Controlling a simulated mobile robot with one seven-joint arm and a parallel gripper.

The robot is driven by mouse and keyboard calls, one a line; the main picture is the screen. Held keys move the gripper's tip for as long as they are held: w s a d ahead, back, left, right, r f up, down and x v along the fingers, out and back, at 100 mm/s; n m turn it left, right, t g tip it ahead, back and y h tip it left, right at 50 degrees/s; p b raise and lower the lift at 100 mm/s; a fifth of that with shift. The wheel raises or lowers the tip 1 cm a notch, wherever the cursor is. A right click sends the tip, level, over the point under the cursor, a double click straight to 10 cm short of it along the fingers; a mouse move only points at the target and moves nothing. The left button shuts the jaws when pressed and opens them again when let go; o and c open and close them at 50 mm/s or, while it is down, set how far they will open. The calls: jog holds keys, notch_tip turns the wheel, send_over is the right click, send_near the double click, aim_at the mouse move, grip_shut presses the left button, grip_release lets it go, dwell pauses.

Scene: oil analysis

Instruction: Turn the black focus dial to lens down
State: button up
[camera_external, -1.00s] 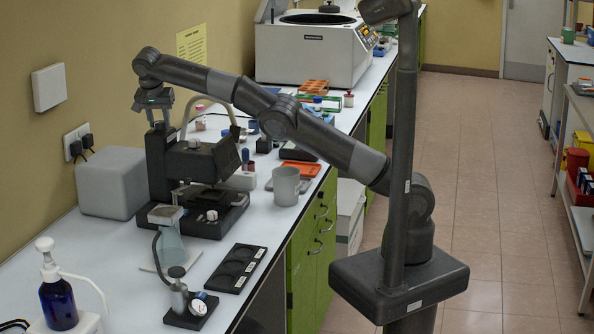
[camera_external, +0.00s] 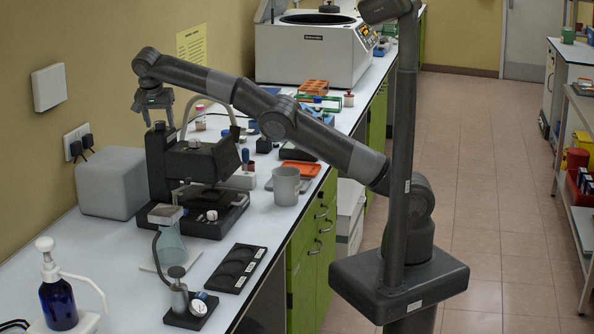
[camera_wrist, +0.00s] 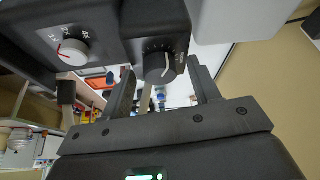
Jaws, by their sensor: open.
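The black focus dial (camera_wrist: 160,67) is round with a white pointer line. It sits on a dark block of the black instrument (camera_wrist: 155,20) in the wrist view, with small white marks above it. My gripper (camera_wrist: 163,73) is open, one finger on each side of the dial, with visible gaps in the picture; I see no contact. In the external view my gripper (camera_external: 156,112) points down at the top of the instrument's rear column (camera_external: 157,160). The dial is too small there to read clearly.
A white dial with a red mark (camera_wrist: 72,52) is left of the black dial in the wrist view. A grey box (camera_external: 112,183) stands left of the instrument. A grey mug (camera_external: 286,186) and a black slide tray (camera_external: 237,268) are on the bench.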

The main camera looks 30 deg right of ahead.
dwell(0.4)
jog(key=shift+s+r+n+y, duration=0.1)
jog(key=shift+n+y, duration=0.2)
jog(key=shift+n, duration=0.4)
jog(key=n+y, duration=0.1)
jog(key=n, duration=0.4)
jog(key=shift+d+t+y, duration=0.2)
jog(key=shift+t+y, duration=0.2)
jog(key=n+y, duration=0.1)
jog(key=n, duration=0.2)
jog(key=n+y, duration=0.1)
jog(key=n, duration=0.3)
jog(key=shift+d+g+y, duration=0.2)
jog(key=shift+g+y, duration=0.1)
jog(key=shift+y, duration=0.1)
jog(key=v, duration=1.1)
jog(key=shift+m, duration=0.5)
jog(key=w+d, duration=0.1)
jog(key=d, duration=0.3)
jog(key=w+d, duration=0.1)
jog(key=d, duration=0.3)
jog(key=w+d+r, duration=0.1)
jog(key=d, duration=0.4)
jog(key=shift+w+d, duration=0.1)
jog(key=shift+w, duration=0.3)
jog(key=s+d+m, duration=0.1)
jog(key=d, duration=1.2)
jog(key=shift+s+m, duration=0.2)
jog(key=shift+m, duration=0.1)
jog(key=shift+f, duration=0.1)
